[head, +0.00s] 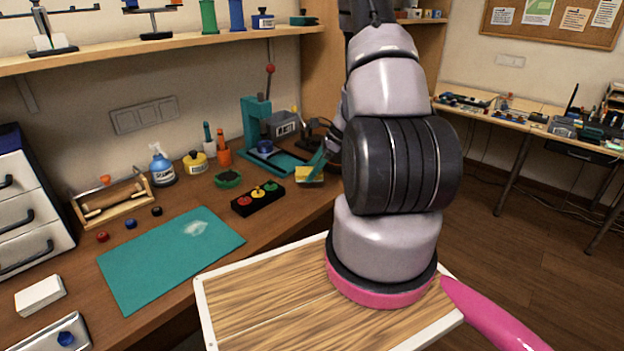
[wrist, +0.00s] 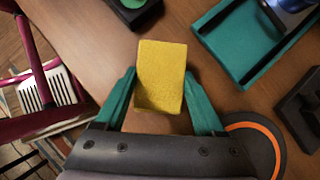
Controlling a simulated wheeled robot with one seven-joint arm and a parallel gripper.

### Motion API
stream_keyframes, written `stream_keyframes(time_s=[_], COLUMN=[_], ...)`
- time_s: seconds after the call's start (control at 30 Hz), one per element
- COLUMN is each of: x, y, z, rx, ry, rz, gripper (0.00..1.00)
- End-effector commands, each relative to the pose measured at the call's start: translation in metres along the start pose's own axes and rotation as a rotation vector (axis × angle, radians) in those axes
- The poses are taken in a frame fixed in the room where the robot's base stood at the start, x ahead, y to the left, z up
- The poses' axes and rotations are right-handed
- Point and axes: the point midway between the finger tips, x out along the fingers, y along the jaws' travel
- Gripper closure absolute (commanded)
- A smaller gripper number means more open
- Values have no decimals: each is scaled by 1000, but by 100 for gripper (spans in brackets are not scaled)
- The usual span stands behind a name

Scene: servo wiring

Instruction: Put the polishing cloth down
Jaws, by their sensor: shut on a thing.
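The polishing cloth appears as a thick yellow folded block (wrist: 161,75) between the two teal fingers of my gripper (wrist: 160,88) in the wrist view. The fingers are shut on its two sides. In the head view the yellow cloth (head: 308,175) shows low over the back right of the brown workbench, beside the teal press (head: 262,135). My gripper (head: 316,165) is partly hidden there behind my arm. I cannot tell whether the cloth's underside touches the bench.
A black box with coloured buttons (head: 258,198) and a green round container (head: 228,179) stand left of the cloth. A teal mat (head: 165,260) with a whitish patch lies at the bench's front left. A wooden-topped tray (head: 265,320) is in front.

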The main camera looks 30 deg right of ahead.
Motion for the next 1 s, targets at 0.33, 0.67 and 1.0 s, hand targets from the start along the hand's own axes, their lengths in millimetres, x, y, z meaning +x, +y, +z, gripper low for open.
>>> stream_keyframes(time_s=[0.33,0.67,1.0], x=[27,29,24], y=[0,0,0], z=[-17,-18,-17], rx=[0,0,-1], ry=[0,0,0], rz=[1,1,1], gripper=[99,0,0])
